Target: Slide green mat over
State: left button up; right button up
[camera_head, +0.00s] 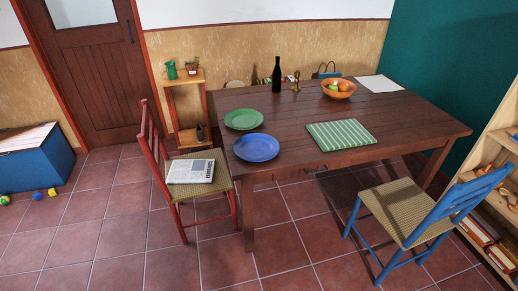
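A green and white striped mat (341,134) lies flat near the front edge of the wooden table (300,108), right of the middle. A blue plate (256,148) is to its left, with a gap of bare wood between them. A green plate (244,119) sits behind the blue plate. Neither of my grippers shows in the head view.
A fruit bowl (338,88), a dark bottle (277,75) and a white sheet (379,83) are toward the table's back. A red chair (157,146) holding a newspaper (190,171) stands left; a blue chair (429,213) stands front right. Open tiled floor lies in front.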

aim_at(348, 134)
jog(key=i+l+u, duration=0.15)
jog(key=i+l, duration=0.55)
jog(key=i, duration=0.2)
jog(key=i+l+u, duration=0.1)
jog(key=i+l, duration=0.75)
jog(key=i, duration=0.05)
